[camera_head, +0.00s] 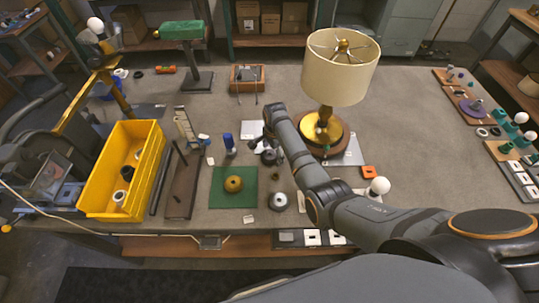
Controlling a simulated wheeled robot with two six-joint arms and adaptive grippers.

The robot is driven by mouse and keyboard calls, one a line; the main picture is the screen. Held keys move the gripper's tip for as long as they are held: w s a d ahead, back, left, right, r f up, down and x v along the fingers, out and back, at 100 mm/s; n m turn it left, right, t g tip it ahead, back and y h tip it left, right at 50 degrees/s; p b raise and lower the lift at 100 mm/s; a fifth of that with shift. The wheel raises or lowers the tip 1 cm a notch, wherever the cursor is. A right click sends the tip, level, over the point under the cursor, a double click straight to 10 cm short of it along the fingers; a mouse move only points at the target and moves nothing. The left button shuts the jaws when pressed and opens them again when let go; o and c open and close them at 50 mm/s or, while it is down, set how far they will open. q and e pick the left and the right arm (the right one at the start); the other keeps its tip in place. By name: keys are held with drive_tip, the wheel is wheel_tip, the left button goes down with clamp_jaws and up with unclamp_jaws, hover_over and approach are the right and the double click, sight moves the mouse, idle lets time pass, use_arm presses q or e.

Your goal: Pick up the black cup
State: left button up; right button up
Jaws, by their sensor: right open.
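My right arm reaches in from the lower right, and my right gripper (262,146) hangs low over the middle of the table, left of the lamp. It is open, and its fingers are small and dark here. A small dark round piece (269,157) lies at or just below the fingers; I cannot tell whether it is the black cup or whether the fingers touch it. Another small black piece (127,173) lies inside the yellow bin (97,185) at the left, beside pale pieces. My left gripper is not in view.
A blue cylinder (229,143) stands left of the gripper. A green mat (217,197) bears a yellow round part (233,184).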

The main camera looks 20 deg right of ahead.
drive_tip(key=c, duration=1.2)
drive_tip(key=shift+c, duration=0.3)
drive_tip(key=shift+r, duration=0.15)
